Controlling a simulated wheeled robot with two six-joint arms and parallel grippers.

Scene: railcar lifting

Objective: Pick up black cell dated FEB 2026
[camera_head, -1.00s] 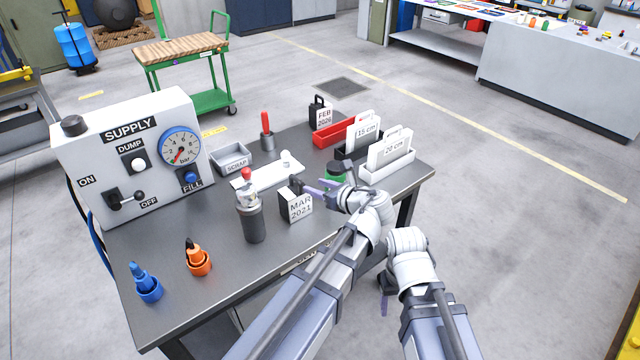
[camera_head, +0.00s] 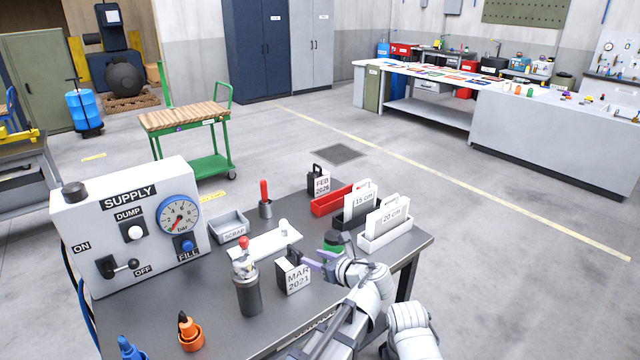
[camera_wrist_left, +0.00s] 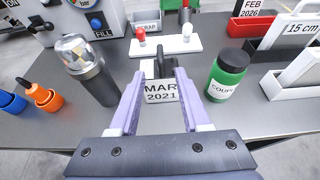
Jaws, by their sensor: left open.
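Another black cell, labelled MAR 2021 (camera_head: 296,281), stands nearer, in the middle of the table. My left gripper (camera_head: 309,258) is open beside this MAR 2021 cell. In the left wrist view its fingertips (camera_wrist_left: 157,78) lie on either side of that cell's handle in the picture; I cannot tell whether they touch it. My right gripper is out of view.
A white plate (camera_head: 262,246), scrap tray (camera_head: 229,227), red bin (camera_head: 328,203) and card holders (camera_head: 385,237) fill the far side.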

